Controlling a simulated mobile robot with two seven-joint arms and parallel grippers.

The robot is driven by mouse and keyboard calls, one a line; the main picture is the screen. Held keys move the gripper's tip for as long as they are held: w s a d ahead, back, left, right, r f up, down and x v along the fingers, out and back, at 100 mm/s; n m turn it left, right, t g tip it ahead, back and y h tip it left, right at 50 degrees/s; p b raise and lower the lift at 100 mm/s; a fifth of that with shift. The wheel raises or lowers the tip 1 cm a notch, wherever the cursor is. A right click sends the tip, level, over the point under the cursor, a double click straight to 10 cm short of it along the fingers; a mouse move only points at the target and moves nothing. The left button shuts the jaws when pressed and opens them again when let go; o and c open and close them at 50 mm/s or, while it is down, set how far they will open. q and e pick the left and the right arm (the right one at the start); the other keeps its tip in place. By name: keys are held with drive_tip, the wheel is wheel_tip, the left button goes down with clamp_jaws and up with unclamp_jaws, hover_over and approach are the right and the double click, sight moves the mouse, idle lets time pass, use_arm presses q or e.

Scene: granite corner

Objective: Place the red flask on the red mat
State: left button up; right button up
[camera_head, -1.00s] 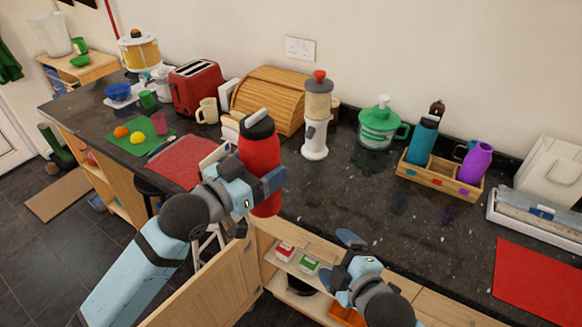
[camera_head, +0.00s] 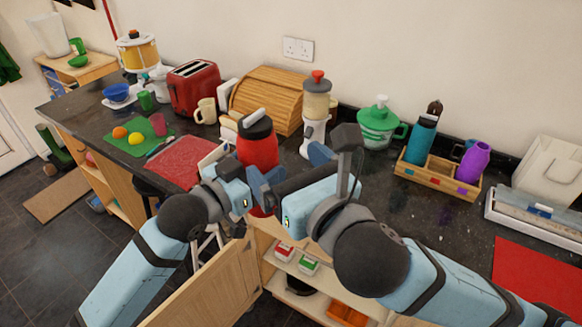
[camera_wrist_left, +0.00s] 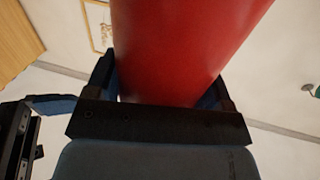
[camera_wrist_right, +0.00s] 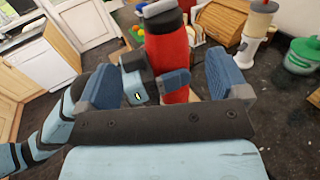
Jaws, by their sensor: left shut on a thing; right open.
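The red flask (camera_head: 258,146) with a black lid and grey handle is upright in my left gripper (camera_head: 264,186), near the counter's front edge. My left gripper is shut on it; the flask fills the left wrist view (camera_wrist_left: 180,45). My right gripper (camera_head: 325,160) is open beside the flask, on its right. In the right wrist view the flask (camera_wrist_right: 168,50) stands just beyond the open fingers (camera_wrist_right: 178,85). The plain red mat (camera_head: 536,272) lies at the counter's right end. A second, reddish board or mat (camera_head: 182,162) lies on the left part.
A wooden caddy (camera_head: 430,178) holds a teal bottle (camera_head: 420,140) and a purple one (camera_head: 474,158). A green-lidded container (camera_head: 378,124), a blender-like grinder (camera_head: 316,100), a bread box (camera_head: 265,98) and a red toaster (camera_head: 196,86) stand along the wall. A cupboard door (camera_head: 205,290) is open below.

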sight(260, 137)
drive_tip(key=x, duration=1.1)
drive_tip(key=shift+w+a, duration=0.15)
drive_tip(key=shift+w, duration=0.1)
drive_tip(key=c, duration=1.2)
use_arm(q)
drive_tip(key=o, duration=1.1)
use_arm(e)
drive_tip(key=shift+s, duration=0.1)
drive_tip(key=shift+c, duration=0.6)
